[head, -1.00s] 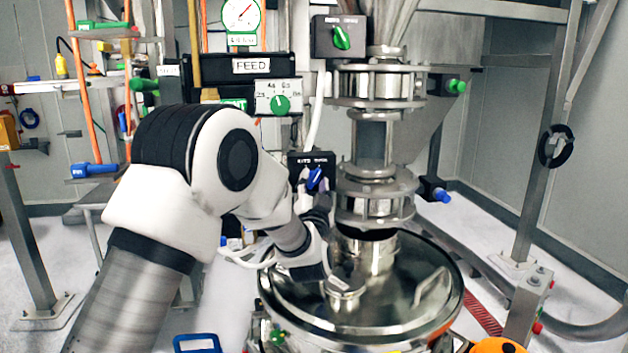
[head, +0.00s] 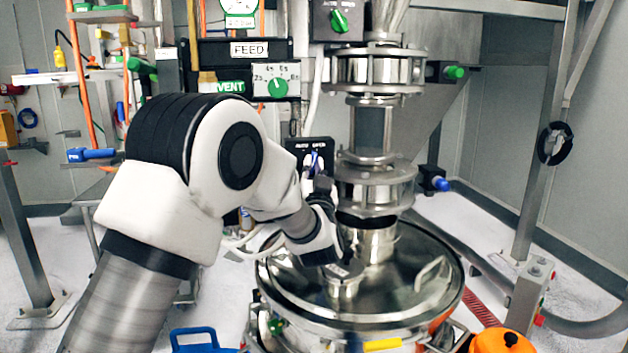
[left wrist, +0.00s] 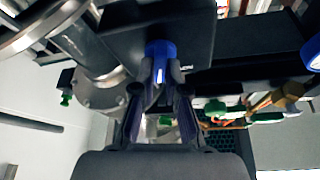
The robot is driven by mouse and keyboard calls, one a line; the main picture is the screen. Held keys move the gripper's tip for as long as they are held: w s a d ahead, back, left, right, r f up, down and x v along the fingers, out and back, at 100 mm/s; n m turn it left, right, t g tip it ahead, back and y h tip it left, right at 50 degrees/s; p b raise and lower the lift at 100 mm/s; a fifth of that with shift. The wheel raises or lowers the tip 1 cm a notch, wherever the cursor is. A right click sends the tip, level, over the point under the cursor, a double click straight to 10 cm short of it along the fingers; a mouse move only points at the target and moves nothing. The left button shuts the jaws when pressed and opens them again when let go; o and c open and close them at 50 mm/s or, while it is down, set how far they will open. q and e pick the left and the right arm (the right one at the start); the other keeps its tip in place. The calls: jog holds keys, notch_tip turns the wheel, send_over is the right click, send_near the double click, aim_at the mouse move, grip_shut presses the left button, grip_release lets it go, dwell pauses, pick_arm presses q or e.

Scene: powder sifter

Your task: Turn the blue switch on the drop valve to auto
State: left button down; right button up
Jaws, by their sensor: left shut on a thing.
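The blue switch (head: 316,158) sits on a black box (head: 300,146) left of the steel valve (head: 376,185). The box's label seems to read AUTO on the left and OPEN on the right. The switch looks close to upright, mostly hidden by my gripper. My left gripper (head: 315,174) is shut on it from the front and below. In the left wrist view, the blue switch (left wrist: 160,50) lies between the fingertips (left wrist: 161,78), with a white mark on its face. My right gripper is not in view.
A green-knobbed box (head: 338,20) is higher up, with a FEED panel and green dial (head: 277,86) to the left. The round steel lid (head: 400,275) lies below my left gripper. An orange object (head: 502,341) is at the lower right.

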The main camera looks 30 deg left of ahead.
pick_arm(q)
jog(key=shift+n+g+y+b, duration=0.9)
jog(key=shift+n+b, duration=0.45)
jog(key=shift+n, duration=0.9)
jog(key=shift+n+g+y+b, duration=0.85)
jog(key=shift+n+b, duration=0.5)
jog(key=shift+n, duration=0.85)
jog(key=shift+n+g+y+b, duration=0.85)
jog(key=shift+n+b, duration=0.5)
jog(key=shift+n, duration=0.9)
jog(key=c, duration=1.2)
grip_release()
jog(key=shift+w, duration=0.15)
jog(key=shift+w+a+f, duration=0.1)
jog(key=shift+w+f, duration=0.1)
